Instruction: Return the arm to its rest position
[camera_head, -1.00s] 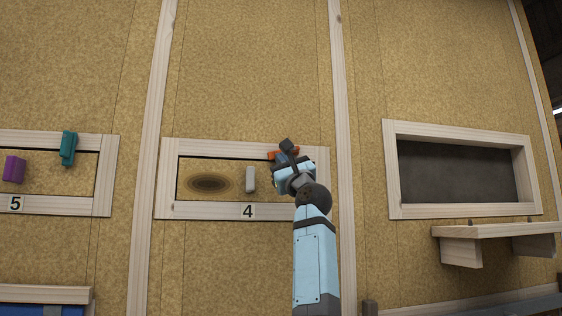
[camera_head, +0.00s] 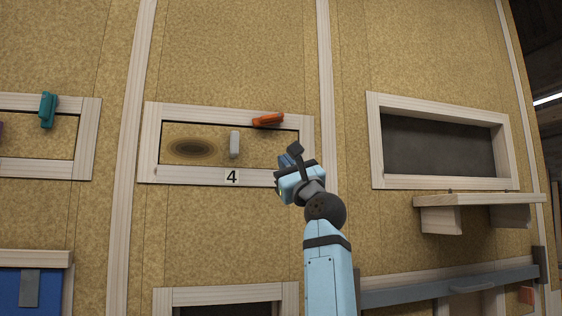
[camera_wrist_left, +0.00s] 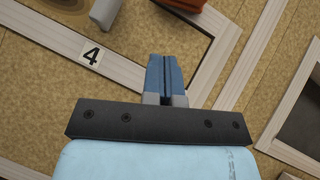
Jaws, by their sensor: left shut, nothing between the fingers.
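My left arm (camera_head: 330,270) rises from the bottom of the head view, light blue with a dark round wrist joint. My left gripper (camera_head: 287,161) is in front of the lower right corner of the wooden frame (camera_head: 205,176) marked 4. In the left wrist view, its two blue fingers (camera_wrist_left: 165,77) are together with nothing between them. They point toward the corner of the frame, and I cannot tell how far off it is. My right gripper does not show.
An orange latch (camera_head: 268,120) sits on the frame's top edge, and a grey handle (camera_head: 235,144) is on the panel inside. A teal latch (camera_head: 47,109) is at left. A dark window (camera_head: 440,148) and a wooden shelf (camera_head: 475,199) are at right.

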